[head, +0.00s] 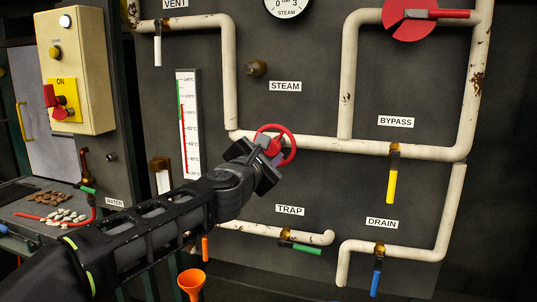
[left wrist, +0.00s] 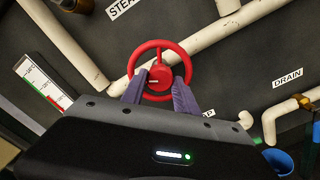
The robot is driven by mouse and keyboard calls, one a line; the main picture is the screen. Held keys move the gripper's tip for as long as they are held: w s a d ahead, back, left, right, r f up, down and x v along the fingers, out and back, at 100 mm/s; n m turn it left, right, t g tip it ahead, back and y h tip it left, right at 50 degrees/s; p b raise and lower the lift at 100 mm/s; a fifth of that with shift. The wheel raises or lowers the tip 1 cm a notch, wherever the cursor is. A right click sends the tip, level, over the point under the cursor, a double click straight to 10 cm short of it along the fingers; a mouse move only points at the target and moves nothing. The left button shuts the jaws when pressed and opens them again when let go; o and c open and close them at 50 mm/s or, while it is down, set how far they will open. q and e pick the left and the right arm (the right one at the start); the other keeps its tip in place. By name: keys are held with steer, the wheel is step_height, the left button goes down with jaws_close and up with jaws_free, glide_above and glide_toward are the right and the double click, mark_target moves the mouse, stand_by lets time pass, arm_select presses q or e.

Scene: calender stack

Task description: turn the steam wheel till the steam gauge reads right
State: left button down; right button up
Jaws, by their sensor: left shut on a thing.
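The red steam wheel (head: 289,143) sits on a cream pipe below the STEAM label in the head view. It also shows in the left wrist view (left wrist: 187,66), its round rim facing me. My left gripper (head: 269,152) is at the wheel, shut on its near, lower rim, with a finger on each side of the lower part in the left wrist view (left wrist: 158,93). The steam gauge (head: 287,6) is cut off by the top edge of the head view, so its needle cannot be read. My right gripper is not in view.
A thermometer strip (head: 188,125) is left of the wheel. An orange funnel (head: 192,281) is below my left arm.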

arm_select(q)
steer(key=shift+f, duration=0.1)
stand_by(0.4)
steer(key=c, duration=0.9)
jaws_free()
steer(key=b+v, duration=0.1)
steer(key=v, duration=0.6)
steer(key=shift+s+a, duration=0.1)
steer(key=shift+s, duration=0.25)
